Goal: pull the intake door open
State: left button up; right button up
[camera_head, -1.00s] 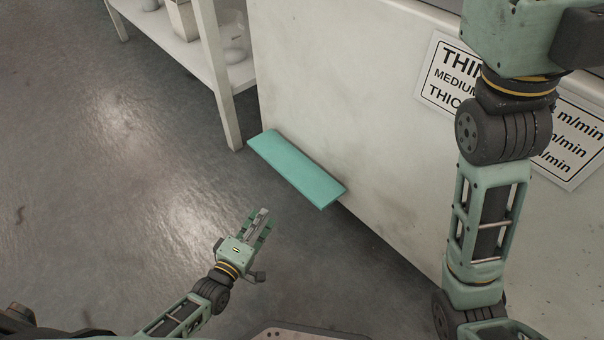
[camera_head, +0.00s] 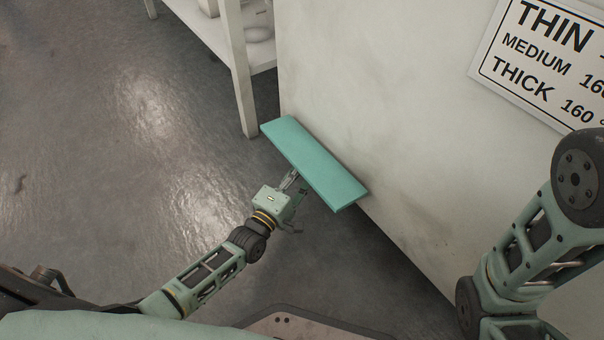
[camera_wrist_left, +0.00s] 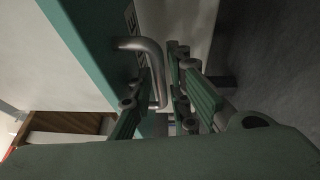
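The teal panel (camera_head: 314,162) sticks out from the pale machine wall low near the floor; I take it to belong to the intake door. In the left wrist view, a teal face (camera_wrist_left: 82,40) carries a bent metal handle (camera_wrist_left: 152,62). My left gripper (camera_head: 292,180) is at the near edge of the teal panel, its fingertips partly hidden there. In the left wrist view my left gripper (camera_wrist_left: 160,92) is open, with fingers on either side of the handle; whether they touch it I cannot tell. My right gripper is out of view; only its arm shows at the right.
The pale machine wall (camera_head: 400,130) fills the right side, with a thickness sign (camera_head: 545,65) on it. A white shelf (camera_head: 240,75) stands at the back left, its leg near the panel's far end. The grey floor (camera_head: 130,150) to the left is clear.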

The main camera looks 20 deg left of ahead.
pick_arm(q)
jog(key=shift+w, duration=0.15)
jog(key=shift+c, duration=0.7)
grip_shut()
